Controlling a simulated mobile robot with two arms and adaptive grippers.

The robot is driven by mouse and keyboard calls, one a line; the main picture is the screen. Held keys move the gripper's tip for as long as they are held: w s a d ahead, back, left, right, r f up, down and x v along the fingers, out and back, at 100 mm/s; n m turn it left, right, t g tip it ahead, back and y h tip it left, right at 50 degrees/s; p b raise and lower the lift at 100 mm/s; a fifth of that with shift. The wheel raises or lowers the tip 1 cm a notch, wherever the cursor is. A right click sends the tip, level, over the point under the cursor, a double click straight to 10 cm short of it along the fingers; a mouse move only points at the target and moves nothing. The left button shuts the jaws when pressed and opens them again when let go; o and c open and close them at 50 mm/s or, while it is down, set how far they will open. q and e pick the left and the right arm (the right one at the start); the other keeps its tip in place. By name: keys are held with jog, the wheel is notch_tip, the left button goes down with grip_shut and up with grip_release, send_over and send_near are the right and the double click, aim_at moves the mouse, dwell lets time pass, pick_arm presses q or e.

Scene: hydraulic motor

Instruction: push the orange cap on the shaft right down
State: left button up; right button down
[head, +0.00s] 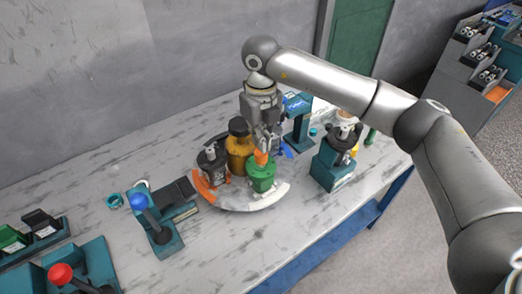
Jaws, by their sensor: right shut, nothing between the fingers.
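The orange cap (261,157) sits on top of the green motor part (262,176), which stands on the round turntable (270,200). The shaft is hidden under the cap and my gripper. My right gripper (263,146) reaches straight down from above with its fingers shut and empty. The fingertips are right at the top of the cap; I cannot tell whether they touch it. My left gripper is not in view.
A yellow-brown cylinder (238,150) and a dark grey part (211,162) stand beside the green part on the turntable. A teal fixture (332,165) is to the right, a blue-knobbed lever press (153,225) to the left. The front table surface is clear.

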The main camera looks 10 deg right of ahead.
jog(key=shift+f, duration=0.2)
jog(key=shift+f+b, duration=1.55)
jog(key=shift+f, duration=0.1)
jog(key=shift+f, duration=0.1)
jog(key=shift+r+p, duration=1.55)
jog(key=shift+r, duration=1.85)
jog(key=shift+f, duration=0.1)
